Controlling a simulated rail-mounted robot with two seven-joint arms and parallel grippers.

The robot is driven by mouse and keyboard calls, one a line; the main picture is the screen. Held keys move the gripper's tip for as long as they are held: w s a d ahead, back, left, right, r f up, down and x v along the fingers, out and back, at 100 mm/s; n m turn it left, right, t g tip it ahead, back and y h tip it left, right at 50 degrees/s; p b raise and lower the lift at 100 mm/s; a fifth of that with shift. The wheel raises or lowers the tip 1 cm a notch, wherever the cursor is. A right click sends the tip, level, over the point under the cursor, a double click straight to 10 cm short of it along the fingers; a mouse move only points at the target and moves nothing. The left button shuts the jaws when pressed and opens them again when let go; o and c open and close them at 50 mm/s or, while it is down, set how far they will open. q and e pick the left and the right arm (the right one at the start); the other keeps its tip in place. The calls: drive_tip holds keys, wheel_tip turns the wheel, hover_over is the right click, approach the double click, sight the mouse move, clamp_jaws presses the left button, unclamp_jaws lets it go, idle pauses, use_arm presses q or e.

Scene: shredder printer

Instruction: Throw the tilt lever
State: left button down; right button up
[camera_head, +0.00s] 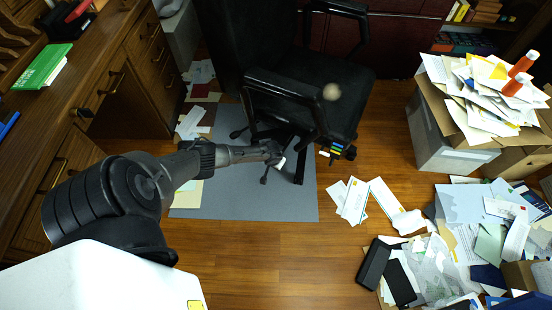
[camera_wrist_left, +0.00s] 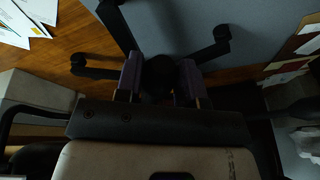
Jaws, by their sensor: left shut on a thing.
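The black office chair (camera_head: 290,70) stands tilted in the picture at the upper middle of the head view. My left gripper (camera_head: 275,154) reaches in from the left, low beside the chair, under its armrest and near its base. In the left wrist view my left gripper (camera_wrist_left: 160,92) has its two purple fingers on either side of a dark rounded end (camera_wrist_left: 157,72), shut on it. This looks like the tilt lever's end; the rest of the lever is hidden or too dark to make out. My right gripper is not in view.
The chair's base legs (camera_wrist_left: 212,50) with casters spread around the gripper on a grey mat (camera_head: 250,200). A wooden desk (camera_head: 85,70) stands at left. Papers (camera_head: 360,200) and a paper-filled bin (camera_head: 440,145) lie to the right. The floor below the mat is clear.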

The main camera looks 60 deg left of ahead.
use_arm(q)
drive_tip(key=shift+s+f, duration=0.1)
drive_tip(key=shift+f, duration=0.15)
drive_tip(key=c, duration=1.2)
unclamp_jaws()
drive_tip(key=o, duration=0.5)
drive_tip(key=shift+d, duration=0.1)
drive_tip(key=shift+c, duration=0.2)
drive_tip(key=shift+r, duration=0.1)
drive_tip(key=shift+r, duration=0.2)
drive_tip(key=p+v, duration=1.1)
drive_tip(key=v, duration=0.2)
drive_tip(key=shift+r, duration=0.1)
